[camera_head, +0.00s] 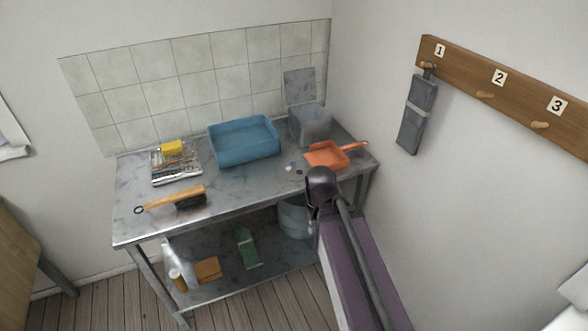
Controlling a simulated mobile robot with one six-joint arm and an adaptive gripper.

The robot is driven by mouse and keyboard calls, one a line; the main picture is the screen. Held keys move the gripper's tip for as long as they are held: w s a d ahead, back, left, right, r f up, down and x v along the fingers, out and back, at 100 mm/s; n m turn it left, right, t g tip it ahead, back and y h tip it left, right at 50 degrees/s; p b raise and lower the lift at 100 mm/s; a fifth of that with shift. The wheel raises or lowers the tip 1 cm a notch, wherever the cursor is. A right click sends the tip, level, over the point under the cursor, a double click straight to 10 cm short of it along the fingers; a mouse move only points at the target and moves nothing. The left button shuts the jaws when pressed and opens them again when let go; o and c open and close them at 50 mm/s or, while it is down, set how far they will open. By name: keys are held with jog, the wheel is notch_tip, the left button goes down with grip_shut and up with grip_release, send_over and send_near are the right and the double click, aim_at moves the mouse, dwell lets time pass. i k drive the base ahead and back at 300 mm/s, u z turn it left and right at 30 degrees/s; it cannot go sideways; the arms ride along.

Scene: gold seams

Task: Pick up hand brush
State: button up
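The hand brush (182,200) lies near the front left of the grey metal table (243,196). It has a light wooden handle, dark bristles and a ring at its left end. My gripper (318,207) is dark and shows at the end of my arm, over the front right of the table. It is to the right of the brush and well apart from it. Its fingers are too small and dark to tell whether they are open or shut.
A wire rack (176,168) with a yellow sponge (172,147), a blue basin (243,141), a lidded grey bin (310,124) and an orange dustpan (327,155) stand on the table. A numbered hook rail (510,90) is on the right wall. The table's front middle is mostly clear.

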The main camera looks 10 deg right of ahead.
aim_at(191, 196)
jog(key=i, duration=1.25)
jog(key=z, duration=0.05)
